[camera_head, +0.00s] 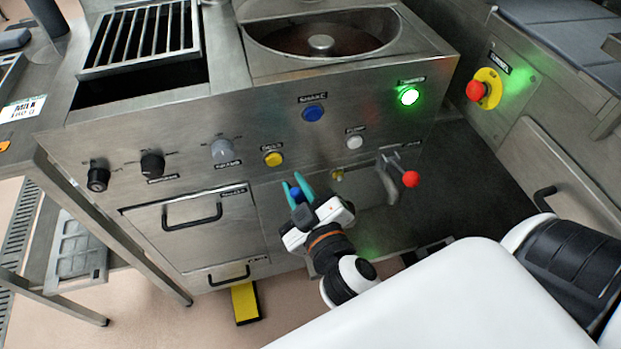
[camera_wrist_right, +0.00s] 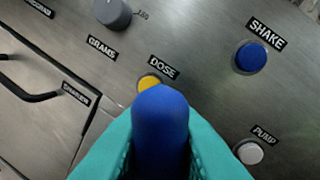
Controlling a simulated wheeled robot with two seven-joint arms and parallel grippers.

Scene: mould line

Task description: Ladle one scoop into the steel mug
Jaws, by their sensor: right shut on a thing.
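My right gripper (camera_head: 299,188) has teal fingers and is in front of the steel machine panel, close to the yellow DOSE button (camera_head: 273,159). It is shut on a blue, round-ended thing (camera_wrist_right: 160,125), which fills the space between the fingers in the right wrist view. Only its rounded end shows clearly, so I cannot tell what it is. The DOSE button also shows just behind its tip in the right wrist view (camera_wrist_right: 149,82); I cannot tell whether they touch. I see no ladle or steel mug that I can identify. My left gripper is not in view.
The panel has a blue SHAKE button (camera_head: 313,113), a white PUMP button (camera_head: 354,142), a lit green button (camera_head: 409,96) and several knobs. A red-knobbed lever (camera_head: 411,178) sticks out at right. A round basin (camera_head: 322,36) and a grate (camera_head: 143,36) are on top.

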